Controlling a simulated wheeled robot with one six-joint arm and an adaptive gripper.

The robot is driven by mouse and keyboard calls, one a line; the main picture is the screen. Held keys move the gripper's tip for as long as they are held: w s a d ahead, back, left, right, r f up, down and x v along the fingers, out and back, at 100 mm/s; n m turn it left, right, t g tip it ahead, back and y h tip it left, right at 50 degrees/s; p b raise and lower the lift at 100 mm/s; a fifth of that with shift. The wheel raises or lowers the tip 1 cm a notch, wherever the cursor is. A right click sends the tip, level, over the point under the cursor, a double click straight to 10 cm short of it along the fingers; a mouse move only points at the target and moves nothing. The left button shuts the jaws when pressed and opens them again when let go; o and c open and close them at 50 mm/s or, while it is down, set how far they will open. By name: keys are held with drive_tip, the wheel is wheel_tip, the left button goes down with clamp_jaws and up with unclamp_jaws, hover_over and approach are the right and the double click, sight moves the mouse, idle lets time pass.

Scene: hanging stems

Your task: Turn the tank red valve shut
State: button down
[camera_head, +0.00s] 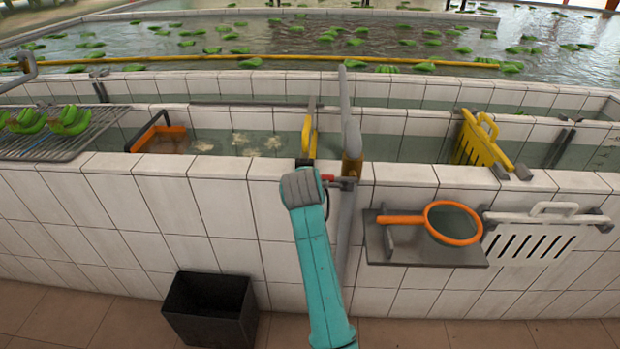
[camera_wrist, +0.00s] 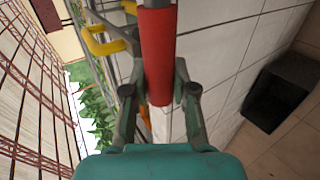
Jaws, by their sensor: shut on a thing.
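The red valve handle (camera_head: 328,178) sits on a vertical grey pipe (camera_head: 349,120) at the tank's front wall, beside a brass-coloured valve body (camera_head: 352,166). In the head view the handle points left from the pipe, roughly crosswise to it. My gripper (camera_head: 318,181) is at the handle, and my teal arm hides part of it. In the wrist view the red handle (camera_wrist: 158,45) lies between the two fingers of my gripper (camera_wrist: 158,82), which are shut on it.
A shelf (camera_head: 376,247) with an orange net (camera_head: 452,223) hangs right of the pipe. A black bin (camera_head: 211,305) stands on the floor to the left. A rack (camera_head: 80,140) with green fruit lies over the tank's left end. Yellow dividers (camera_head: 478,140) stand in the tank.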

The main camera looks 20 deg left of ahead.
drive_tip(key=shift+f, duration=0.2)
drive_tip(key=c, duration=0.9)
unclamp_jaws()
drive_tip(key=shift+s+r, duration=0.1)
drive_tip(key=shift+r, duration=0.05)
drive_tip(key=v, duration=1.1)
drive_tip(key=shift+s+d+r, duration=0.15)
drive_tip(key=shift+s, duration=0.15)
